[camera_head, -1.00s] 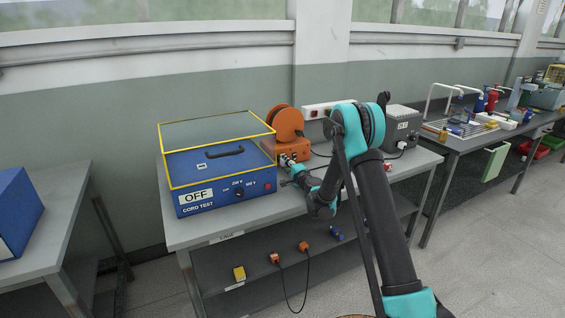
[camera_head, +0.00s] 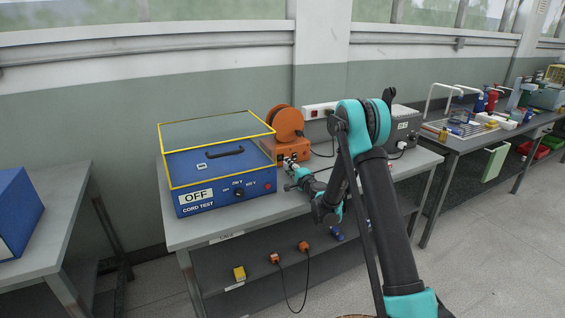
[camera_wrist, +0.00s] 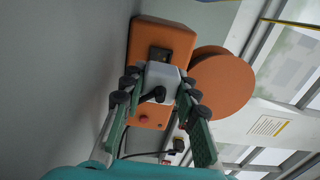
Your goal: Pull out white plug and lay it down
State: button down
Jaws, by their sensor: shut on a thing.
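The white plug (camera_wrist: 162,77) is between my gripper's fingertips (camera_wrist: 158,86) in the wrist view, with a dark cable end towards the camera. My gripper is shut on it. Beyond the plug is the orange box (camera_wrist: 172,36) with a dark socket (camera_wrist: 160,53), partly uncovered above the plug; the plug seems to stand off the box face, but its pins are hidden. In the head view my gripper (camera_head: 291,166) is in front of the orange box (camera_head: 293,150), right of the blue tester, and the plug there is too small to make out clearly.
The blue cord tester (camera_head: 222,178) with a yellow-framed clear lid, marked OFF, stands close left of my gripper. A grey box (camera_head: 402,127) and a white wall socket strip (camera_head: 320,111) are behind and right. Bare bench top (camera_head: 225,223) shows along the front edge.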

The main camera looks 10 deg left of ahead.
jog(key=shift+s+d, duration=0.25)
jog(key=shift+s, duration=0.1)
dwell(0.3)
